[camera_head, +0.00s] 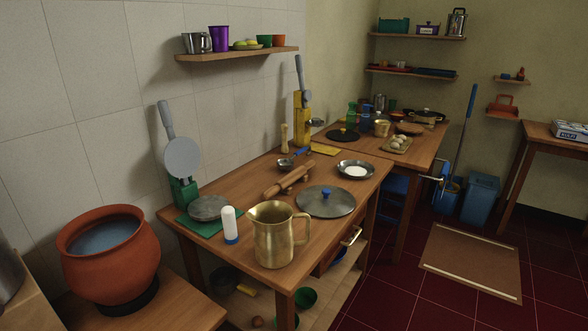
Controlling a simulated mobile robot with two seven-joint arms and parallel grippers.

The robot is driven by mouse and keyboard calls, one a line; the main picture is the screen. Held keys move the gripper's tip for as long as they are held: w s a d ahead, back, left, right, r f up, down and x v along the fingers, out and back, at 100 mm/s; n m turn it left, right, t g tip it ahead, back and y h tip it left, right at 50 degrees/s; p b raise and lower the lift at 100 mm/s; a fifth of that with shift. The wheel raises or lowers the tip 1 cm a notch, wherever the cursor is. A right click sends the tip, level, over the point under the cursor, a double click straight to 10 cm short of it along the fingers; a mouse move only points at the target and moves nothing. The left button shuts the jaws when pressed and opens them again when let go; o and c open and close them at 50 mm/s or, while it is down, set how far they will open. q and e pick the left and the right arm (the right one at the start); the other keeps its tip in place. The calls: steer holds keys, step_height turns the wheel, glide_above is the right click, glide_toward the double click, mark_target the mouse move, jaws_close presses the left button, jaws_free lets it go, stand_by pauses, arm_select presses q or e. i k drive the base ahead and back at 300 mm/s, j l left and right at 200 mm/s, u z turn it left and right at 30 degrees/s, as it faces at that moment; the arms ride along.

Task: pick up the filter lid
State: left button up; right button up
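A flat round grey lid with a blue knob (325,201) lies on the near wooden table, right of the brass jug (272,238). I cannot tell for sure which one is the filter lid. A large orange clay pot (110,262) stands open at the lower left, with a bluish surface inside. Part of a grey metal cylinder (8,272) shows at the left edge, its top barely visible. Neither of my grippers shows in this view.
A rolling pin (288,181), a plate of white powder (356,170), a white bottle (229,225) and a grey round press (208,207) crowd the near table (230,257). A wall shelf (237,54) hangs above. Red floor (390,290) is open at right, beside a brown mat (472,262).

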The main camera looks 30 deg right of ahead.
mark_target(325, 201)
steer(key=z, duration=1.25)
steer(key=u, duration=0.35)
steer(key=i+l+u, duration=0.25)
steer(key=u, duration=0.15)
steer(key=i+l+u, duration=0.2)
steer(key=u, duration=0.25)
steer(key=i+l, duration=0.15)
steer(key=l, duration=0.2)
steer(key=i+l+u, duration=0.1)
steer(key=l, duration=0.2)
steer(key=i+l, duration=0.15)
steer(key=l, duration=0.2)
steer(key=i+l+u, duration=0.1)
steer(key=l, duration=0.25)
